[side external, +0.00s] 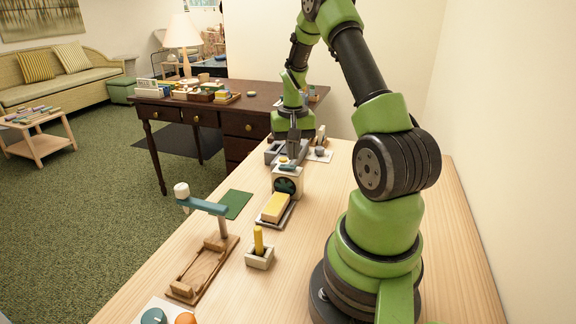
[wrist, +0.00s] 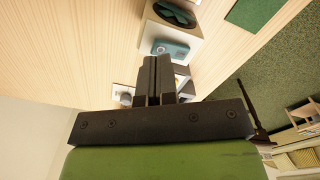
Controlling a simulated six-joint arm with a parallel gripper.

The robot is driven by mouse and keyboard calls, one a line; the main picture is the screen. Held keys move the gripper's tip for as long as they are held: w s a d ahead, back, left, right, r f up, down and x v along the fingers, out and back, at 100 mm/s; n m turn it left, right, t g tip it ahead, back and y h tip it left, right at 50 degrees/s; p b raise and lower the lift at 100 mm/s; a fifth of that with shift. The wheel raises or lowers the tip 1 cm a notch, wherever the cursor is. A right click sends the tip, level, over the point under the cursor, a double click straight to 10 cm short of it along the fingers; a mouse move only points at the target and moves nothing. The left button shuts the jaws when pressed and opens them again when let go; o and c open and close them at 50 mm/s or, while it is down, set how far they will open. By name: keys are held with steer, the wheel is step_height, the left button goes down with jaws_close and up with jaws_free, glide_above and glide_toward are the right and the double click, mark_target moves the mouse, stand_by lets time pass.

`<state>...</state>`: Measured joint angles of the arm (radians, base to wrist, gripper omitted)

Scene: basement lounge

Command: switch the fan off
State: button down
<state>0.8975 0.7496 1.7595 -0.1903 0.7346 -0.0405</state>
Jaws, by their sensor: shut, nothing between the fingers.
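The fan is a pale box with a dark teal round rotor on its front (side external: 287,185), standing on the wooden table. In the wrist view its rotor (wrist: 174,13) shows at the top. A teal part (wrist: 170,48) sits on the box's pale top face, just beyond my fingertips; I cannot tell its setting. My gripper (side external: 293,150) points down just behind the fan in the side view. In the wrist view its two dark fingers (wrist: 154,65) are together, with nothing between them. I cannot tell whether the fingertips touch the fan. Whether the rotor is turning cannot be told.
A yellow peg in a pale holder (side external: 260,257) and a wooden stand with a teal arm (side external: 205,207) are nearer. A grey device (side external: 273,152) and a white plate (side external: 320,155) lie near my gripper.

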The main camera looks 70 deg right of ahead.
mark_target(292, 166)
steer(key=shift+f, duration=1.2)
stand_by(0.4)
steer(key=shift+r, duration=3.5)
steer(key=w+a+r+n+t, duration=0.3)
steer(key=a+r+n+t, duration=0.1)
steer(key=a+r, duration=1.05)
steer(key=s+a+n+t+y, duration=0.1)
steer(key=s+a+n, duration=0.1)
steer(key=s+a, duration=0.2)
steer(key=s+a+r+n+t+y, duration=0.1)
steer(key=s+a, duration=0.4)
steer(key=a, duration=0.5)
steer(key=shift+s+a+r+n+t, duration=0.15)
steer(key=shift+s+n+t, duration=0.05)
steer(key=shift+n+t, duration=0.35)
